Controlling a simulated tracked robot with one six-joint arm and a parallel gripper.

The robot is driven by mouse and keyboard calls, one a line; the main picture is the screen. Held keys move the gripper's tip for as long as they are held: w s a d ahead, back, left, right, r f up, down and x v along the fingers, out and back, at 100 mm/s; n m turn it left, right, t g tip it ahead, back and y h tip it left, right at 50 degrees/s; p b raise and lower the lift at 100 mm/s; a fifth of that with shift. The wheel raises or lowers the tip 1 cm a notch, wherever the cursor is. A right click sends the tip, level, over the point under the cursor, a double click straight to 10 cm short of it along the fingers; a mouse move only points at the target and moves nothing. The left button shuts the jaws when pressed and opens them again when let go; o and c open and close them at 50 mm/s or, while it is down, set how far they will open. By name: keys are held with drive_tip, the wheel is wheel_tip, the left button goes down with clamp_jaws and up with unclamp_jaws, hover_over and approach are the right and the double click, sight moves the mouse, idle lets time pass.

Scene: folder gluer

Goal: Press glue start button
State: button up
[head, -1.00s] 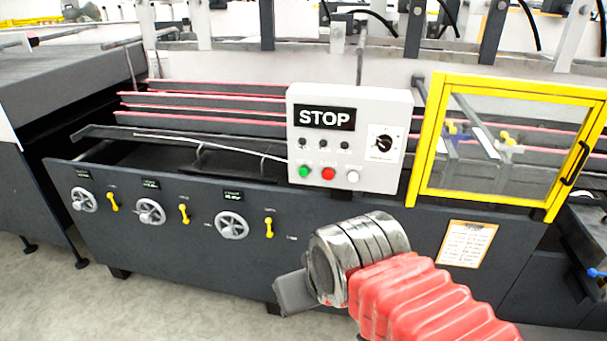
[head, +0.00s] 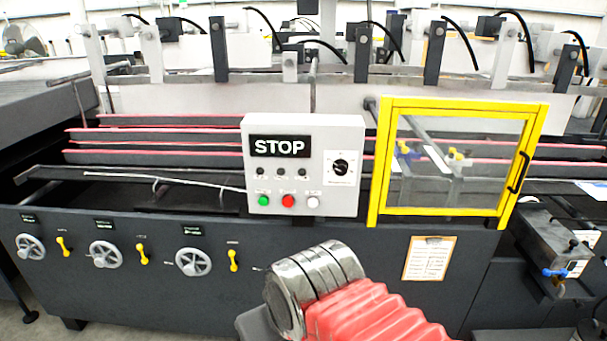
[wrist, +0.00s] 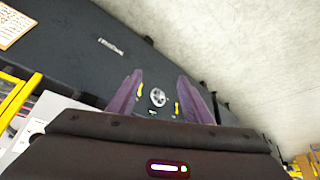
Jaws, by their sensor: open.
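A light grey control box (head: 345,200) on the front of the machine bears a black display (head: 280,147) reading STOP. Along its lower edge sit a green button (head: 264,201), a red button (head: 288,201) and a white button (head: 313,202); their labels are too small to read. My gripper (wrist: 158,92) is open and empty in the wrist view, its two purplish fingers apart, pointing along the dark machine front. In the head view, only its dark body shows, below the box and apart from it; the fingertips are hidden there.
A yellow-framed guard door (head: 376,165) stands right of the box, with a clipboard sheet (head: 429,258) below. Handwheels (head: 193,262) and yellow levers (head: 233,261) line the dark front panel at left. Pale floor (wrist: 255,60) lies clear before the machine.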

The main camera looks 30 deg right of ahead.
clamp_jaws()
idle(0.3)
idle(1.2)
